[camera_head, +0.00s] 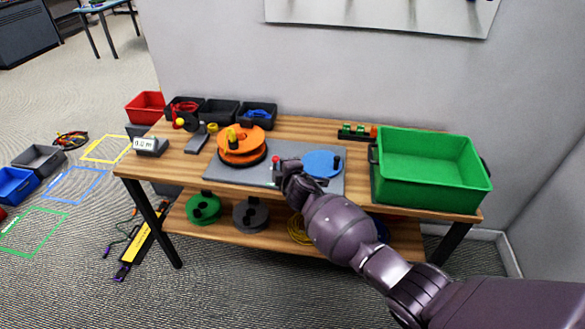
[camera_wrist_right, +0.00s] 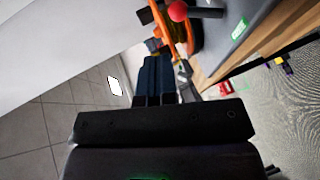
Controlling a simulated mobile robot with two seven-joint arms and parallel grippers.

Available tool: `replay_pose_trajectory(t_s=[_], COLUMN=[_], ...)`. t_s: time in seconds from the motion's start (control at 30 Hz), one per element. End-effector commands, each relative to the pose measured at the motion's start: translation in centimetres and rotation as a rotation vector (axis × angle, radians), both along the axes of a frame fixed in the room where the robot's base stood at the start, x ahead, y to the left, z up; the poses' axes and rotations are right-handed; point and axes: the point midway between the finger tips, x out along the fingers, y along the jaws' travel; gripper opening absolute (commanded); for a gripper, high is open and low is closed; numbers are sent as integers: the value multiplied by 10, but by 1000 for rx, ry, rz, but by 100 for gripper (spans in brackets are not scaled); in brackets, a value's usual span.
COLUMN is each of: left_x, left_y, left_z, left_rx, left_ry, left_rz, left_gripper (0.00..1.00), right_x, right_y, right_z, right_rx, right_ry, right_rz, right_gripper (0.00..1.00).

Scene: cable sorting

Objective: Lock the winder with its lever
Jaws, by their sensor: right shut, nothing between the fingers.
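The winder stands on a grey base plate (camera_head: 220,174) on the wooden workbench. An orange reel (camera_head: 235,156) sits at its left and a blue disc (camera_head: 318,158) with a dark upright handle (camera_head: 337,161) at its right. The lever's red ball knob (camera_head: 276,159) shows just beside my right gripper (camera_head: 288,166). In the right wrist view the red knob (camera_wrist_right: 178,11) sits on a dark bar at the top, beyond my shut, empty right fingers (camera_wrist_right: 159,65). Whether the fingers touch the lever cannot be told. My left gripper is not in view.
A green bin (camera_head: 430,190) fills the bench's right end. Small red (camera_head: 146,104) and black bins (camera_head: 219,113) line the back left. A small display box (camera_head: 148,146) stands at the left edge. Green (camera_head: 203,209) and grey reels (camera_head: 251,215) sit on the lower shelf.

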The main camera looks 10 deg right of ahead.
Motion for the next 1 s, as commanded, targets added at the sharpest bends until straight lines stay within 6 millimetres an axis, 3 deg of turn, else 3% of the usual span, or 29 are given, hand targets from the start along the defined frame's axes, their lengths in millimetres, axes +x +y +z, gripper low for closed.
replay_pose_trajectory(t_s=[0.03, 0.2, 0.5, 1.0], left_x=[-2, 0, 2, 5], left_y=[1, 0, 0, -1], left_z=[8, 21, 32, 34], left_rx=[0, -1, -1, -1], left_ry=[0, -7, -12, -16], left_rz=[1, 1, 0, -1], left_gripper=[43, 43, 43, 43], right_x=[-6, -27, -55, -61], right_y=[-4, -10, -16, -18], right_z=[10, 22, 37, 41], right_rx=[-2, -2, -2, -2], right_ry=[-3, -2, 0, 1], right_rz=[-3, -2, -2, -2], right_gripper=[0, 0, 0, 0])
